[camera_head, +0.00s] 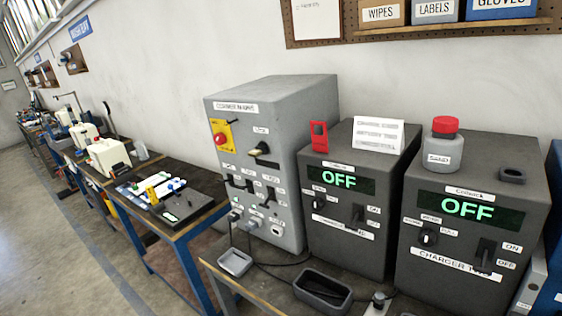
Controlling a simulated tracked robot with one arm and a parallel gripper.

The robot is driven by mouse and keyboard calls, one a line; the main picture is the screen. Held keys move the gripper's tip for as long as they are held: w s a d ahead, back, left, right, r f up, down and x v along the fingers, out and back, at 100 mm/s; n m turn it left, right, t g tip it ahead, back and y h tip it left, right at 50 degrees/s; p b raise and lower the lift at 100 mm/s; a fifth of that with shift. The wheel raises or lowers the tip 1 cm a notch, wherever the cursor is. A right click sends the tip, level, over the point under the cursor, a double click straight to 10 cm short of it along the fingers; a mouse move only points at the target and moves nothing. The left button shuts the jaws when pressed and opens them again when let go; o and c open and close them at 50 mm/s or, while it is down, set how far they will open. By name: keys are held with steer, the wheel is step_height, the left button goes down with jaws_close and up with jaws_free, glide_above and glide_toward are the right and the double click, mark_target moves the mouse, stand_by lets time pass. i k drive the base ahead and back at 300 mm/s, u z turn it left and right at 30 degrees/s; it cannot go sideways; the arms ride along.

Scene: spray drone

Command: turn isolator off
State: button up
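A tall grey cabinet (272,165) stands on the bench at the centre. I cannot read which one is labelled as the isolator. Lower on the front are several black switches (249,186) and cable sockets. Two dark charger boxes, a middle one (335,257) and a right one (448,290), stand beside it, and both displays read OFF in green. My gripper is not in view.
A red tag (319,137) and a white card (378,135) top the middle charger. A red-capped jar (444,145) tops the right one. Small trays, a near one (322,290) and a farther one (235,262), lie in front with cables. Open floor (60,250) is at left.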

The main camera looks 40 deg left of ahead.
mark_target(220, 139)
steer(key=u, duration=1.2)
steer(key=k, duration=0.25)
steer(key=u, duration=0.45)
steer(key=i, duration=1.4)
steer(key=z, duration=0.45)
